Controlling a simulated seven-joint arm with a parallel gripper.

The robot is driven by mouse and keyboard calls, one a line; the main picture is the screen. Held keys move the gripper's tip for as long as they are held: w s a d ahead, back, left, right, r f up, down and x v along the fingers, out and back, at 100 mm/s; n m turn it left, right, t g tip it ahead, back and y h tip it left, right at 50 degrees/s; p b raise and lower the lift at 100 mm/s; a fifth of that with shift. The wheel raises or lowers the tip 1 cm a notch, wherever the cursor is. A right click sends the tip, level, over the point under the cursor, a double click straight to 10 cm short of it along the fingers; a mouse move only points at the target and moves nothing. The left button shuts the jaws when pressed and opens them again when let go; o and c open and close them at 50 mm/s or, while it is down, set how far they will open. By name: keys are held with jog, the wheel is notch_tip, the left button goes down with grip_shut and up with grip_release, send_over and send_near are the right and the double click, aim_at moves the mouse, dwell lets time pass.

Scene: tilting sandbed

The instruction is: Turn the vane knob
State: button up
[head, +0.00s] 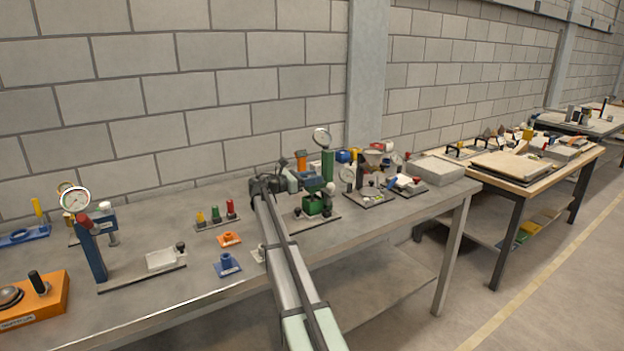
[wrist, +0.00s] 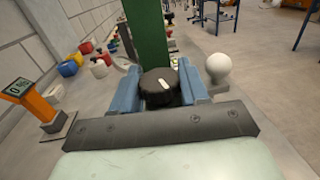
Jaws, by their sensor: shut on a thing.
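The vane knob (wrist: 158,88) is a round black knob with a white mark on its top, seen in the wrist view in front of a green upright post (wrist: 147,35). My gripper (wrist: 160,84) has its two blue fingers on the left and right sides of the knob and is shut on it. In the head view my gripper (head: 270,184) is over the back middle of the grey bench, beside a green device (head: 314,204). The knob cannot be made out there, with my arm and the device crowded around it.
A white ball (wrist: 217,66) stands close to the right finger. An orange stand with a display (wrist: 28,95) is at left in the wrist view. A gauge on a green post (head: 322,139) rises near my gripper. The bench front (head: 190,290) has free room.

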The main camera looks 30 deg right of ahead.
jog(key=m+g+y, duration=0.1)
jog(key=m+g, duration=0.2)
jog(key=g, duration=0.2)
jog(key=shift+w, duration=0.2)
jog(key=shift+s+m+g+y, duration=0.15)
jog(key=shift+m+g+y, duration=1.4)
jog(key=shift+g, duration=0.55)
jog(key=shift+m, duration=0.35)
jog(key=o, duration=1)
jog(key=shift+s, duration=0.15)
